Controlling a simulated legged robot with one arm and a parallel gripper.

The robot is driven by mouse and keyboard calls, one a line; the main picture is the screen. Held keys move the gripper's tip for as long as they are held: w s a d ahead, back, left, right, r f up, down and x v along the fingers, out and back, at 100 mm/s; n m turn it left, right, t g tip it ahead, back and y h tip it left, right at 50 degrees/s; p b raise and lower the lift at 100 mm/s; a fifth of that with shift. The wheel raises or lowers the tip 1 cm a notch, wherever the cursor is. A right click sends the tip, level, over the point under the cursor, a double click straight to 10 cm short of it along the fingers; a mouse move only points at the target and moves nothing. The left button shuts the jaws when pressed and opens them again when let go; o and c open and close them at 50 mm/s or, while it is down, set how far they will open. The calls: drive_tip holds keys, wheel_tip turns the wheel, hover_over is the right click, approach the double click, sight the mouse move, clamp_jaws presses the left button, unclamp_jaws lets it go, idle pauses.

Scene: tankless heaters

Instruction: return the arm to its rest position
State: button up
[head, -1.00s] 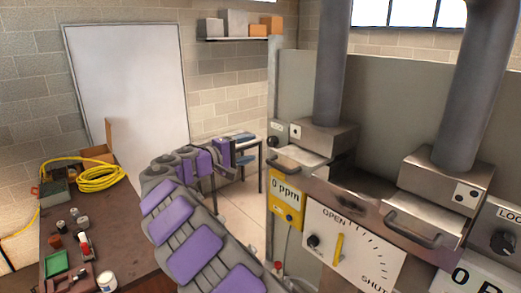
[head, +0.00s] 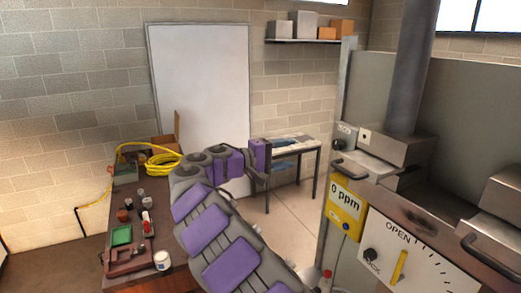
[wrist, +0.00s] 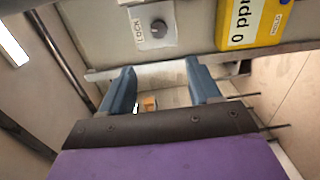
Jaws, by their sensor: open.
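My arm, with purple pads and grey links, reaches from the bottom of the head view up and away past the left side of the heater unit. My gripper (head: 262,162) is at its far end, small and partly hidden by the arm, in front of a side table. In the wrist view my gripper (wrist: 161,88) shows two blue-grey fingers spread apart, with nothing between them.
The heater panel with its OPEN dial (head: 403,262) and yellow meter (head: 345,208) stands close on the right. A brown workbench (head: 122,200) with a yellow hose (head: 162,163), jars and a green tray is on the left. A small table (head: 305,148) stands behind. Floor shows between.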

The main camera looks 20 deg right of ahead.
drive_tip(key=s+d+f+m+g+y+b, duration=0.2)
drive_tip(key=s+f+y+b, duration=0.3)
drive_tip(key=s+f, duration=0.55)
drive_tip(key=s+d+f+m+g+y+b, duration=0.1)
drive_tip(key=s+d+f+g+y+b, duration=0.15)
drive_tip(key=s+f+b, duration=0.8)
drive_tip(key=s+a+f+y+b, duration=0.3)
drive_tip(key=s+a+f+y, duration=0.2)
drive_tip(key=s+a+f, duration=0.5)
drive_tip(key=s+a+f+n+y+b, duration=0.1)
drive_tip(key=s+a+f+y+b, duration=0.2)
drive_tip(key=s+a+f, duration=0.6)
drive_tip(key=s+f+y, duration=0.1)
drive_tip(key=s+f, duration=0.3)
drive_tip(key=s, duration=0.3)
drive_tip(key=shift+s+a+y, duration=0.3)
drive_tip(key=shift+a+y, duration=0.05)
